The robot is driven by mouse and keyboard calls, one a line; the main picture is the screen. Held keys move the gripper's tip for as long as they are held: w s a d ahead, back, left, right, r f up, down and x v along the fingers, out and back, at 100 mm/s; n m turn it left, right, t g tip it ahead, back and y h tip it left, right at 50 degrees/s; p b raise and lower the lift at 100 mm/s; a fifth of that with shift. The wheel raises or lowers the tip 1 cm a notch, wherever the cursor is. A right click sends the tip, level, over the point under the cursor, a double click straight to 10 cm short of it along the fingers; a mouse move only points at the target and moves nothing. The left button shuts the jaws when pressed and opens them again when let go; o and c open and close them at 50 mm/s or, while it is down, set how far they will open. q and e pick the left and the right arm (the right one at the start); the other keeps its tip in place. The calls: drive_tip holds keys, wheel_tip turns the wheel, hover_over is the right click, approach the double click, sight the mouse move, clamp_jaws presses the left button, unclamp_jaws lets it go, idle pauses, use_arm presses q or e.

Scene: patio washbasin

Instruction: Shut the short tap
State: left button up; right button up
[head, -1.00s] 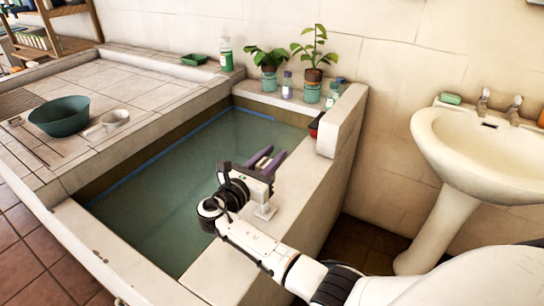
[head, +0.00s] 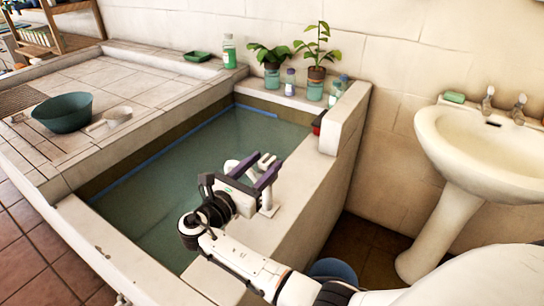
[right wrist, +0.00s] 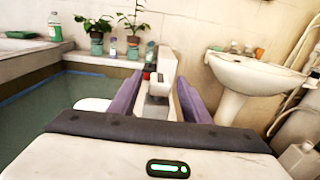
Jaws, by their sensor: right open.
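A white tap (head: 268,205) stands on the inner ledge of the water basin, partly hidden behind my right gripper (head: 262,163). Its pale handle (head: 266,160) shows near the fingertips, and its rounded white spout (head: 230,167) reaches left over the water. My right gripper is open, with purple fingers pointing toward the back wall. In the right wrist view the grey-white handle (right wrist: 158,88) sits between the two fingers, with a gap visible on at least the right side. The spout (right wrist: 92,104) lies outside the left finger. My left gripper is not in view.
The water basin (head: 340,125) has a raised wall on its right. Potted plants (head: 316,75) and bottles (head: 290,84) stand at its back. A white washbasin (head: 470,150) with two taps is at right. A blue bucket (head: 335,268) stands on the floor below.

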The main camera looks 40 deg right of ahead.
sight(262, 166)
drive_tip(key=v, duration=0.4)
drive_tip(key=shift+a, duration=0.15)
idle(0.4)
